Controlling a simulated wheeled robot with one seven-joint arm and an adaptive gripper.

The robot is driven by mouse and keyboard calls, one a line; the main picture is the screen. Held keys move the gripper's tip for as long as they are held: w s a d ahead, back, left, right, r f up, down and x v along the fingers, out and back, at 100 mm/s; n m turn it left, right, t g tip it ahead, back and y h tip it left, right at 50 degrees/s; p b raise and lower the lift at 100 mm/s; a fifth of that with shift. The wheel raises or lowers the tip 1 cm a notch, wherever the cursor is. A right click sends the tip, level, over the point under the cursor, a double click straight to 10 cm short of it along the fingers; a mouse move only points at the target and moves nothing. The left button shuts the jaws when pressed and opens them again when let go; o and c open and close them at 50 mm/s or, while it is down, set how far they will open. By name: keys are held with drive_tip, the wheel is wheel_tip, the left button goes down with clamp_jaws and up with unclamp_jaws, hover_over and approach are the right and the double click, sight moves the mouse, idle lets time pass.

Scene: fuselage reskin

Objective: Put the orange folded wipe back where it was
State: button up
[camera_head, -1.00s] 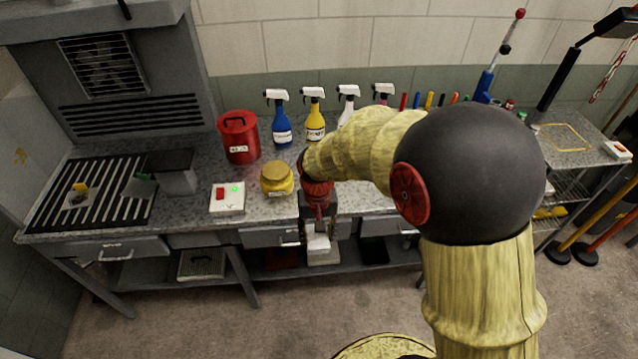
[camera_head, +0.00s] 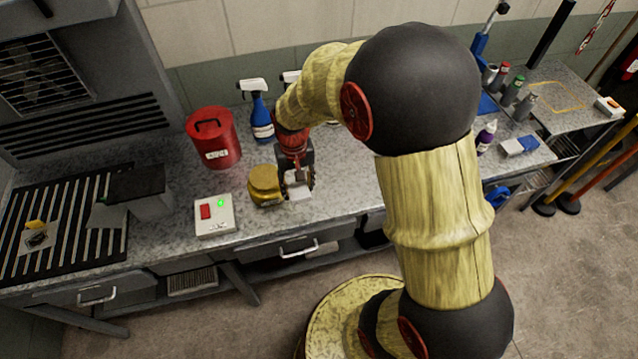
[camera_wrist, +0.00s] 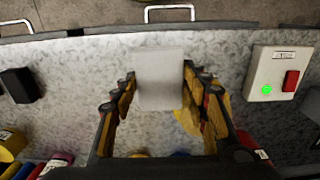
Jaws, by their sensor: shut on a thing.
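My gripper (camera_head: 297,188) is over the front part of the bench, just right of the yellow jar (camera_head: 265,184). It is shut on a pale grey-white block (camera_wrist: 160,78), which shows between the fingers in the wrist view; its pale end (camera_head: 299,194) also shows in the head view. I cannot tell whether the block touches the bench. I see no clearly orange folded wipe. A white folded piece (camera_head: 511,147) and a blue one (camera_head: 528,143) lie at the bench's right end. A small yellow-orange item (camera_head: 36,226) lies on the slotted grate at left.
A white switch box (camera_head: 214,216) with a green light stands left of the jar. A red canister (camera_head: 213,137) and blue spray bottle (camera_head: 261,118) stand behind. My arm hides much of the bench's middle. A black block (camera_wrist: 19,85) shows in the wrist view.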

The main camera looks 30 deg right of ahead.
sight(322, 192)
drive_tip(key=w+d+f, duration=0.1)
drive_tip(key=d+f, duration=0.1)
drive_tip(key=d, duration=0.1)
drive_tip(key=d+f, duration=0.2)
drive_tip(key=w+d+f, duration=0.1)
drive_tip(key=d+f, duration=0.1)
drive_tip(key=d, duration=0.1)
drive_tip(key=shift+w+d+f+b, duration=0.3)
drive_tip(key=shift+f+b, duration=0.1)
drive_tip(key=shift+w+d+f, duration=0.15)
drive_tip(key=shift+d+f, duration=0.35)
drive_tip(key=shift+f, duration=0.1)
drive_tip(key=shift+d+f, duration=0.15)
drive_tip(key=shift+f, duration=1.55)
drive_tip(key=shift+b, duration=0.3)
drive_tip(key=shift+f, duration=0.2)
drive_tip(key=o, duration=0.9)
drive_tip(key=shift+o, duration=0.6)
drive_tip(key=shift+r, duration=0.1)
